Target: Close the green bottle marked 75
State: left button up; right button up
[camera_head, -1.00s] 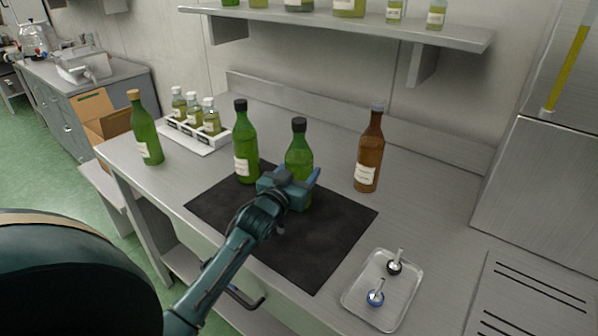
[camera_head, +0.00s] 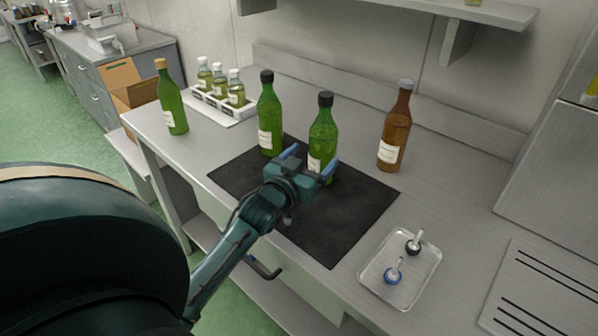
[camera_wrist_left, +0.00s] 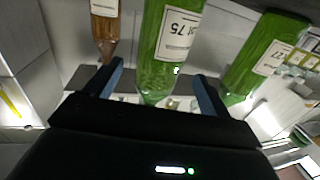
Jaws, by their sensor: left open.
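The green bottle marked 75 (camera_head: 322,137) stands upright on the black mat (camera_head: 347,215), a black cap on its top. Its label reads 75 in the left wrist view (camera_wrist_left: 172,40). My left gripper (camera_head: 311,162) is open, low at the bottle's near side. In the wrist view the bottle shows between the spread fingers (camera_wrist_left: 158,85), and I see no clear contact. My right gripper is not in view.
Another black-capped green bottle (camera_head: 270,115) stands left on the mat, a brown bottle (camera_head: 395,130) to the right. A cork-topped green bottle (camera_head: 171,100) and a white rack (camera_head: 222,110) stand left.

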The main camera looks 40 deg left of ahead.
pick_arm(q)
jog(key=s, duration=0.6)
jog(key=shift+d, duration=0.35)
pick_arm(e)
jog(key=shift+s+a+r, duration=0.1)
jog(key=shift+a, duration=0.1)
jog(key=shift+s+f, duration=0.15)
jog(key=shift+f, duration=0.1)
pick_arm(q)
jog(key=shift+s, duration=0.1)
